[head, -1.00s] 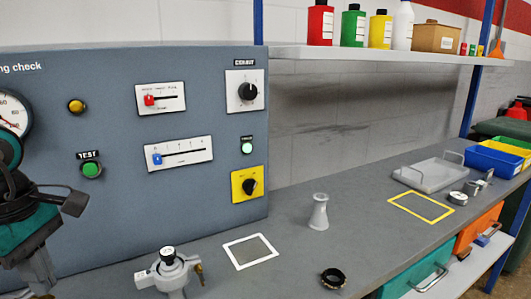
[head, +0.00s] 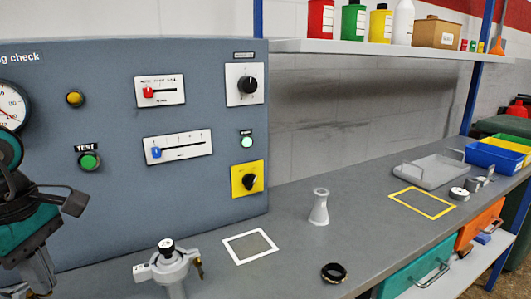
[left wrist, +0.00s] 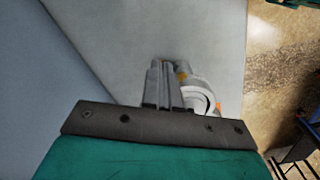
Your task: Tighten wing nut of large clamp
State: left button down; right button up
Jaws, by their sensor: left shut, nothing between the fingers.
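A light grey fitting (head: 168,268) with a black knob on top stands at the front edge of the head view, its lower part cut off. A small dark brassy piece (head: 199,264) sticks out on its right side; I cannot tell whether it is the wing nut. My left gripper (head: 75,203) is at the left, apart from the fitting and in front of the panel. In the left wrist view its grey fingers (left wrist: 165,82) are together and empty. Beyond them a pale rounded part (left wrist: 200,97) with orange bits is partly hidden. My right gripper is out of view.
A blue-grey control panel (head: 115,215) rises close behind the left gripper. On the bench are a white outlined square (head: 250,246), a pale flared tube (head: 319,208), a black ring (head: 334,272) and a grey tray (head: 428,172). The bench between them is clear.

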pick_arm(q)
notch_tip(320, 180, up, 8)
jog(key=p, duration=0.5)
dwell(0.5)
jog(key=shift+f, duration=0.15)
